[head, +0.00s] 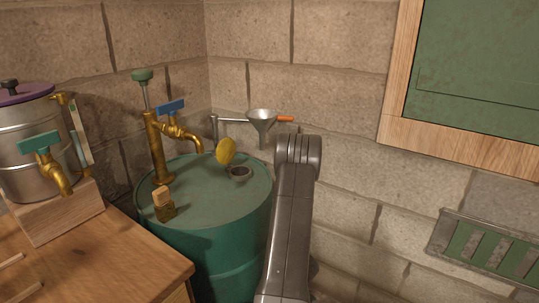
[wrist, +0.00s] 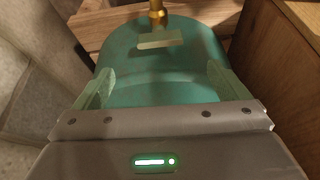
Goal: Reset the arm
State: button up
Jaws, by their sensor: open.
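My gripper (wrist: 160,70) shows in the wrist view with its two pale green fingers wide apart and nothing held between them. A green rounded surface (wrist: 160,90) fills the space beyond the fingers; I cannot tell whether they touch it. My arm rises in front of the green drum (head: 205,225) in the head view, on its right side. My gripper itself is hidden in that view.
A metal funnel (head: 263,121) hangs behind my arm. A wooden bench (head: 100,255) is at left, a green-panelled frame (head: 395,130) at right.

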jog(key=b+x, duration=0.2)
jog(key=x, duration=0.8)
jog(key=shift+b, duration=0.3)
jog(key=shift+w+r+n+p, duration=0.1)
jog(key=shift+r+n+p, duration=0.2)
jog(key=shift+p, duration=0.25)
jog(key=shift+f+n+p, duration=0.15)
jog(key=shift+n+p, duration=0.25)
jog(key=shift+n, duration=0.1)
jog(key=shift+f+b, duration=0.15)
jog(key=shift+b, duration=0.2)
